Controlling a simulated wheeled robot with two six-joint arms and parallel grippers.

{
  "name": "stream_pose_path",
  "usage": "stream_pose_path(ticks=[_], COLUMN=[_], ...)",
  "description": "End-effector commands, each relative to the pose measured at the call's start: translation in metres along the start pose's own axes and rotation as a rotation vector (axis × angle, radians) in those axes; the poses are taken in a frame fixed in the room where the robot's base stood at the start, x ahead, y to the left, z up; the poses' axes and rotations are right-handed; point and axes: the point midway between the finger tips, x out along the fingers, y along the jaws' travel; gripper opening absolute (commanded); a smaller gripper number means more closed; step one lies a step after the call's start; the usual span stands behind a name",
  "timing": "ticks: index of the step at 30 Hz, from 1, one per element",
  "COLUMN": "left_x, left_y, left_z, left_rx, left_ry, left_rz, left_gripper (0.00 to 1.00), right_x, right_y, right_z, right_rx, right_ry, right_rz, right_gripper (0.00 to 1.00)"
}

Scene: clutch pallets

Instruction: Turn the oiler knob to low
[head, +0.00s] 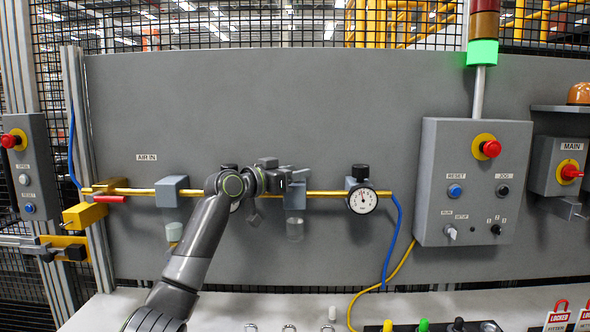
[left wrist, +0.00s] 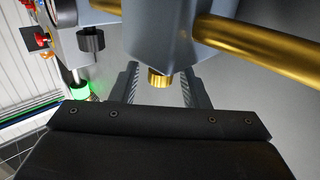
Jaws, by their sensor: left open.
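The oiler is a grey block (head: 295,200) on the brass air pipe, with a clear bowl (head: 295,230) under it. In the left wrist view the block (left wrist: 165,30) fills the top middle, and a short gold knob (left wrist: 158,80) sticks out of it. My left gripper (head: 298,178) is at the top of the oiler in the head view. In the left wrist view its two fingers (left wrist: 161,86) stand apart, one on each side of the gold knob, with gaps visible. The knob is hidden behind the gripper in the head view. I cannot read any setting mark.
A regulator with a gauge (head: 361,199) and black knob (head: 360,171) sits right of the oiler. A grey filter block (head: 172,191) is to the left. A control box (head: 470,185) hangs further right. The brass pipe (left wrist: 260,45) runs close by the gripper. Bare panel lies above.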

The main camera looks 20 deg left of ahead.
Motion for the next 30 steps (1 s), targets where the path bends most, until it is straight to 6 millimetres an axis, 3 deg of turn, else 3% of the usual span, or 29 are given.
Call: stream_pose_path(ticks=[11, 21, 30], left_x=[0.0053, 0.0051, 0.0051], left_y=[0.0002, 0.0001, 0.0004], left_z=[-0.0001, 0.0, -0.0007], left_rx=[0.002, 0.001, 0.002], left_ry=[0.001, 0.0, 0.0], left_rz=[0.0, 0.0, -0.027], left_gripper=[0.41, 0.0, 0.0], right_x=[-0.0015, -0.0014, -0.0055], right_y=[0.0002, -0.0001, -0.0021], right_z=[0.0031, 0.0027, 0.0008], right_rx=[0.0, 0.0, 0.001], right_ry=[-0.006, -0.005, -0.003], right_rz=[0.0, 0.0, -0.003], right_gripper=[0.36, 0.36, 0.36])
